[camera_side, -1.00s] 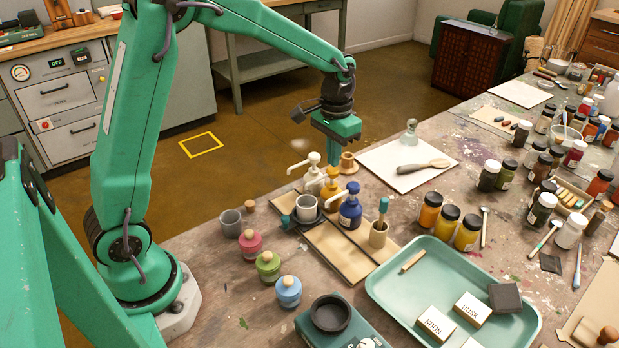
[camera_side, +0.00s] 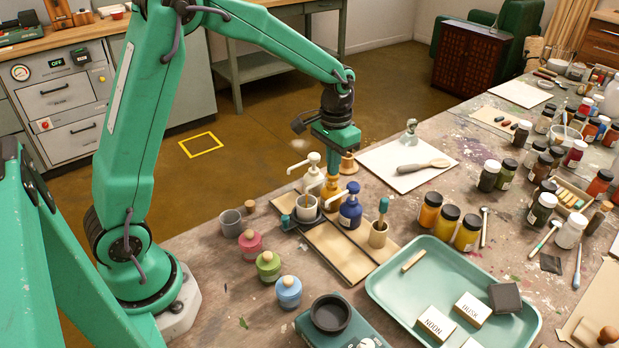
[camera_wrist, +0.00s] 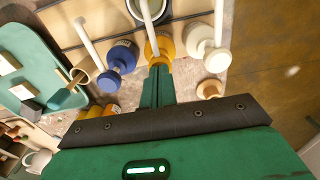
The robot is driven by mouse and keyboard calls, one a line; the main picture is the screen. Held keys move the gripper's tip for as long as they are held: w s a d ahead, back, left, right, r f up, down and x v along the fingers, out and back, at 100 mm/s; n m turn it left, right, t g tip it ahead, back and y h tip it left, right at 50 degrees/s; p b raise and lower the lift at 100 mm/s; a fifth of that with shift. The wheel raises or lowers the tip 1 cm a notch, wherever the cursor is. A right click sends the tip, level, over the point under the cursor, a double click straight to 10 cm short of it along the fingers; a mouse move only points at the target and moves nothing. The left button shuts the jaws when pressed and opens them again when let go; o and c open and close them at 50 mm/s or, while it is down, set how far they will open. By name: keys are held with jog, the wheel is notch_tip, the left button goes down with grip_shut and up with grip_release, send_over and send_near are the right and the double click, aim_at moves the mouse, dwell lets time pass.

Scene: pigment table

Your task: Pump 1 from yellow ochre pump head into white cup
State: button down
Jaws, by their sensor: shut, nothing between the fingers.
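The yellow ochre pump bottle (camera_side: 330,191) stands between the white pump bottle (camera_side: 313,173) and the blue one (camera_side: 350,207). My gripper (camera_side: 332,172) is shut and empty, pointing down onto the top of the ochre pump. In the wrist view, my shut fingers (camera_wrist: 157,72) overlap the ochre pump head (camera_wrist: 158,48); the fingertips seem at or touching it, but how far the head is pressed is hidden. The white cup (camera_side: 306,209) stands in front of the ochre bottle on a dark round base. The ochre spout reaches over the cup.
A cup with a teal-handled tool (camera_side: 378,235) stands right of the blue bottle. A wooden pot (camera_side: 348,165) is just behind my gripper. A grey cup (camera_side: 230,223) and small coloured jars (camera_side: 268,266) are at the left. A green tray (camera_side: 445,262) lies at the right.

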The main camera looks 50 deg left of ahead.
jog(key=shift+f, duration=0.1)
dwell(0.3)
jog(key=shift+r, duration=1.45)
jog(key=shift+r, duration=0.15)
notch_tip(320, 180, up, 6)
jog(key=shift+f, duration=0.15)
dwell(0.5)
jog(key=s+r+t, duration=0.2)
jog(key=s, duration=0.9)
jog(key=s+d+r+t, duration=0.1)
jog(key=s+r+t, duration=0.1)
jog(key=s, duration=0.9)
jog(key=shift+s+d+r+t, duration=0.3)
jog(key=shift+r+t, duration=0.1)
jog(key=shift+t, duration=0.4)
